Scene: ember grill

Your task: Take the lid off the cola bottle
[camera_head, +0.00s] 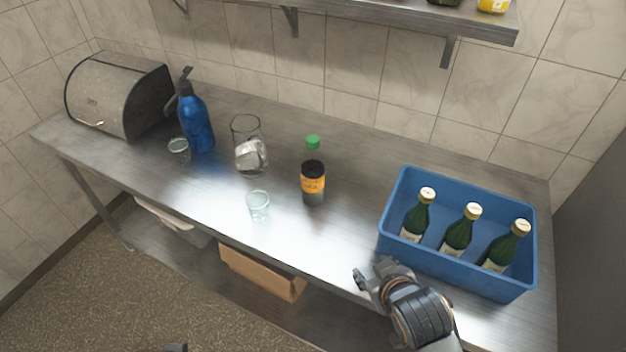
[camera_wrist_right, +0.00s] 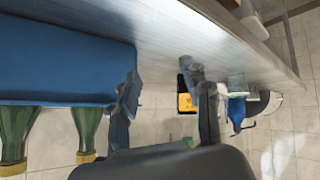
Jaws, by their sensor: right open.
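The cola bottle (camera_head: 313,184) stands upright near the middle of the steel counter, with dark contents and an orange label. Its green lid (camera_head: 313,142) sits at the top, above a clear neck. My right gripper (camera_head: 371,277) is open and empty at the counter's front edge, right of and nearer than the bottle. In the right wrist view, which is upside down, the open fingers of the gripper (camera_wrist_right: 160,85) show with the bottle's orange label (camera_wrist_right: 186,103) farther off, partly hidden by a finger. A small dark part at the head view's bottom edge may be my left gripper.
A blue crate (camera_head: 389,215) with green bottles (camera_head: 459,230) stands close to the right gripper. A small glass (camera_head: 258,206) and a larger glass (camera_head: 247,128) stand left of the cola bottle. A blue siphon (camera_head: 197,122) and a bread box (camera_head: 115,95) are farther left. A shelf (camera_head: 370,20) hangs above.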

